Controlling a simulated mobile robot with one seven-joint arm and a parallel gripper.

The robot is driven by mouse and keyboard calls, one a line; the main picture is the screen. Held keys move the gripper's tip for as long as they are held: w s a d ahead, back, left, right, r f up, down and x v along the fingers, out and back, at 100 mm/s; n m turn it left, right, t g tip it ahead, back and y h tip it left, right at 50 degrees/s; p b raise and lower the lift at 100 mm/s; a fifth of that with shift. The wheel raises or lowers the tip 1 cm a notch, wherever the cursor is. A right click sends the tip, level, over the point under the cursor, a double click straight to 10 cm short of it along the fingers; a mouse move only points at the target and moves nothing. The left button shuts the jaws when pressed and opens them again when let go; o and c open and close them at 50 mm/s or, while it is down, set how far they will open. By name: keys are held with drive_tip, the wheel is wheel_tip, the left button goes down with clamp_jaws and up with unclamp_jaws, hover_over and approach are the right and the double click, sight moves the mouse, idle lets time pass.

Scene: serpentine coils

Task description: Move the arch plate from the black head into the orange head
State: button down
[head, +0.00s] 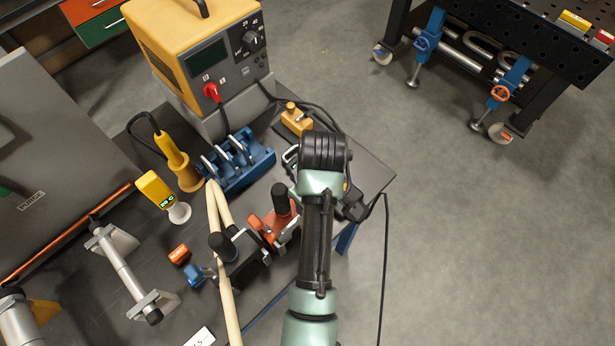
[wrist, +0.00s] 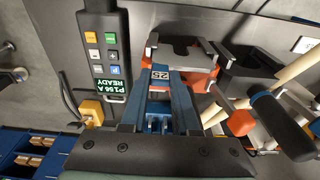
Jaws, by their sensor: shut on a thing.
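The arch plate (wrist: 178,50) is a grey metal piece with a notched edge, at the front of my gripper (wrist: 160,80) in the wrist view. My gripper's blue fingers are shut on its tab, marked 25. The plate lies over the orange head (wrist: 205,84); I cannot tell whether it is seated in it. The black head (wrist: 246,72) is just to the right, with an open dark slot. In the head view, the orange head (head: 267,228) is left of my arm and the black head (head: 246,262) is lower left of it. My gripper is mostly hidden there by my wrist.
Black-handled levers (wrist: 282,126) stand beside the heads. Pale hoses (head: 222,240) run past the black head. A blue rack (head: 236,168), a yellow power unit (head: 205,60) and a small yellow block (head: 297,120) stand behind.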

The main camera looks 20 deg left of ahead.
drive_tip(key=c, duration=0.6)
unclamp_jaws()
drive_tip(key=r+p, duration=0.2)
drive_tip(key=r, duration=0.2)
drive_tip(key=d+r+p, duration=0.1)
drive_tip(key=r+p, duration=0.1)
drive_tip(key=r, duration=0.2)
drive_tip(key=r+p, duration=0.2)
drive_tip(key=r, duration=0.2)
drive_tip(key=shift+s+d+r, duration=0.25)
drive_tip(key=shift+d+r, duration=0.05)
drive_tip(key=shift+r, duration=0.1)
